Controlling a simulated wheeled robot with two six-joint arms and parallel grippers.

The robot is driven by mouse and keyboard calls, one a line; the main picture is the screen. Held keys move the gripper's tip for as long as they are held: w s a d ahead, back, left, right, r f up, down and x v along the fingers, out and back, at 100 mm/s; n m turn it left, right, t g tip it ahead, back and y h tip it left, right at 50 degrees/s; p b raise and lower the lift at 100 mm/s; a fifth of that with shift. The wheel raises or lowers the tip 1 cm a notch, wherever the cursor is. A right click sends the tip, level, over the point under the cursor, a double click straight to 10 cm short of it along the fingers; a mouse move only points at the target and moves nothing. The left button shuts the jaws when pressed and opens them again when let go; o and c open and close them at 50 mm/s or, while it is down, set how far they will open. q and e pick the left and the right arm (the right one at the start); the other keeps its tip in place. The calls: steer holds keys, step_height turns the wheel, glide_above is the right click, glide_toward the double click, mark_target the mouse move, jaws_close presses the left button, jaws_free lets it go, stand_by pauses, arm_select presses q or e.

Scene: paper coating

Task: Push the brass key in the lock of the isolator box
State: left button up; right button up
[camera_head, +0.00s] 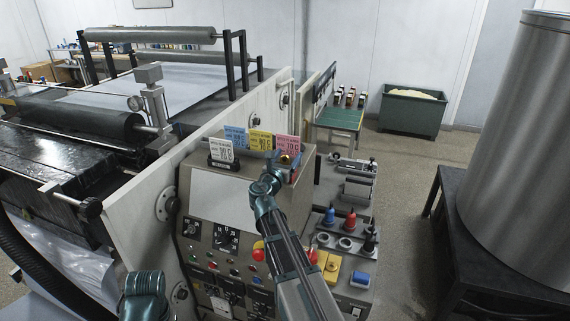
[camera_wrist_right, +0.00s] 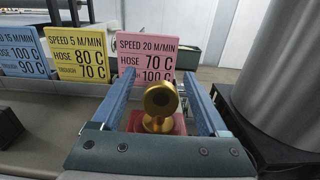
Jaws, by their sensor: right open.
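In the head view the brass key (camera_head: 287,158) is a small gold spot on top of the console, partly hidden by my right gripper (camera_head: 281,166). In the wrist view my right gripper (camera_wrist_right: 157,108) is open, with one blue finger on each side of the key and gaps visible on both sides. The key's lower part and the lock are hidden.
Blue, yellow and pink setting cards (camera_wrist_right: 146,55) stand just behind the key. The grey control console (camera_head: 215,190) has dials and buttons below. A steel drum (camera_head: 515,130) stands at right, and a green bin (camera_head: 410,112) at the back.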

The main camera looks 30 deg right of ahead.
steer(key=shift+w+d, duration=0.1)
steer(key=shift+d, duration=0.05)
steer(key=shift+c, duration=0.4)
jaws_close()
steer(key=shift+r, duration=0.1)
